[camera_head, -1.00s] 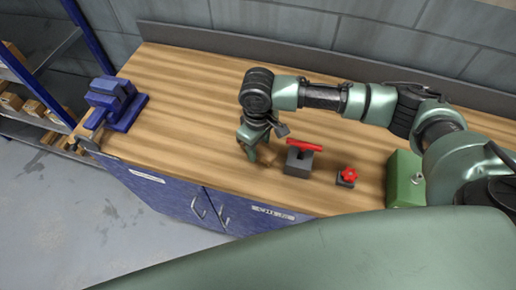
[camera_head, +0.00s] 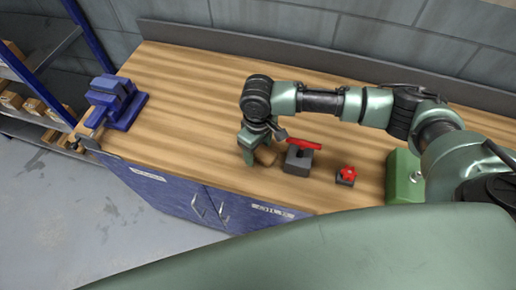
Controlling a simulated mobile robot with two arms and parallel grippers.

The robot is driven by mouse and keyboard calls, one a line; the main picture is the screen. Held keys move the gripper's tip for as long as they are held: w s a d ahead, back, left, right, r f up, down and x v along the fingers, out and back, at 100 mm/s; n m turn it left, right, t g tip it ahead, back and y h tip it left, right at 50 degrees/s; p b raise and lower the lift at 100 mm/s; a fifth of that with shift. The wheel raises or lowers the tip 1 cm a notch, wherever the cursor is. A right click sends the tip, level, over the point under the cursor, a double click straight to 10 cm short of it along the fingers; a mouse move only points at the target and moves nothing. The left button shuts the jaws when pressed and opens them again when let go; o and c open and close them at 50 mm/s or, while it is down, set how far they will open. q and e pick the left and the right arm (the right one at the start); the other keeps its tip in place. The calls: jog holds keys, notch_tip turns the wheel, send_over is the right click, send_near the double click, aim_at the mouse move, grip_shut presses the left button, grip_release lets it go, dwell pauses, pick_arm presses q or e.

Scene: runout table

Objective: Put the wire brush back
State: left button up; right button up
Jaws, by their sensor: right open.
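A small brown wooden piece (camera_head: 265,155), perhaps the wire brush, lies on the workbench (camera_head: 200,95) close to the right of my right gripper. Bristles cannot be made out, and the gripper partly hides it. My right gripper (camera_head: 247,158) points down, open, low over the bench near its front edge. I cannot tell whether its fingers touch the brown piece. A dark grey block with a red bar-like handle (camera_head: 304,145) stands just right of it. My left gripper is not in view.
A small dark base with a red knob (camera_head: 347,174) and a green box (camera_head: 402,180) stand further right. A blue vise (camera_head: 115,102) is at the bench's left end. The bench between vise and gripper is clear. A low back rail (camera_head: 230,40) runs behind.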

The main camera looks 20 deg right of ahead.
notch_tip(320, 180, up, 12)
jog(key=b, duration=0.2)
jog(key=shift+b, duration=0.35)
